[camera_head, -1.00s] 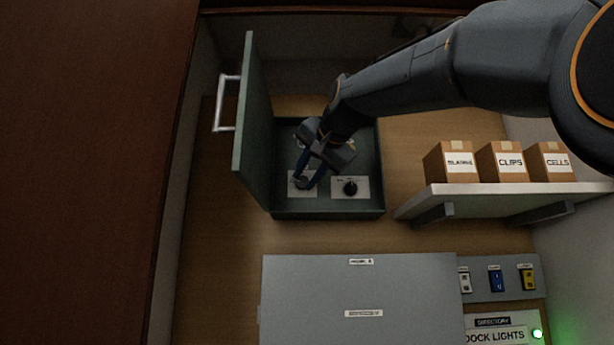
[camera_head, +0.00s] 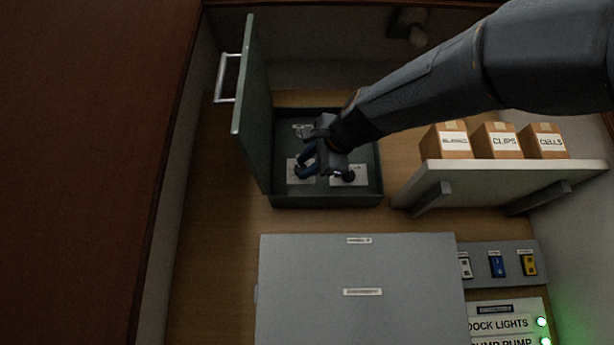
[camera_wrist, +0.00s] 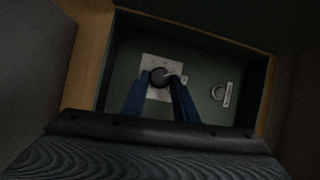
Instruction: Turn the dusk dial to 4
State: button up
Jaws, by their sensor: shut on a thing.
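The open box (camera_head: 325,201) holds several controls on its back panel. My gripper (camera_head: 303,172) reaches into it at the lower left plate. In the wrist view, my blue fingers (camera_wrist: 159,96) are on either side of a dark round dial (camera_wrist: 158,76) on a pale plate (camera_wrist: 149,64), shut on it. The dial's scale and pointer are too dark and small to read, and its name cannot be made out. A second black knob (camera_head: 348,175) sits on the lower right plate. A round fitting with a pale bar (camera_wrist: 219,92) is apart from my fingers.
The box's green door (camera_head: 256,110) stands open at left, with a white handle (camera_head: 226,78). A shelf (camera_head: 480,178) with several cartons is at right. Below are a closed grey panel (camera_head: 360,300), a switch strip (camera_head: 481,266) and a lit directory (camera_head: 500,325).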

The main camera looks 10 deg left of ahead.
jog(key=m+t+b, duration=0.1)
jog(key=m, duration=0.1)
jog(key=m+t+b, duration=0.1)
jog(key=m, duration=0.1)
jog(key=shift+a+f+y+b, duration=0.1)
jog(key=shift+f+y+b, duration=0.2)
jog(key=shift+f+y, duration=0.1)
jog(key=shift+a+m+t+b, duration=0.1)
jog(key=shift+m+t+b, duration=0.65)
jog(key=shift+m, duration=1.25)
jog(key=o, duration=1.1)
jog(key=shift+c, duration=0.2)
jog(key=b+v, duration=0.2)
jog(key=v, duration=0.6)
jog(key=shift+a, duration=0.1)
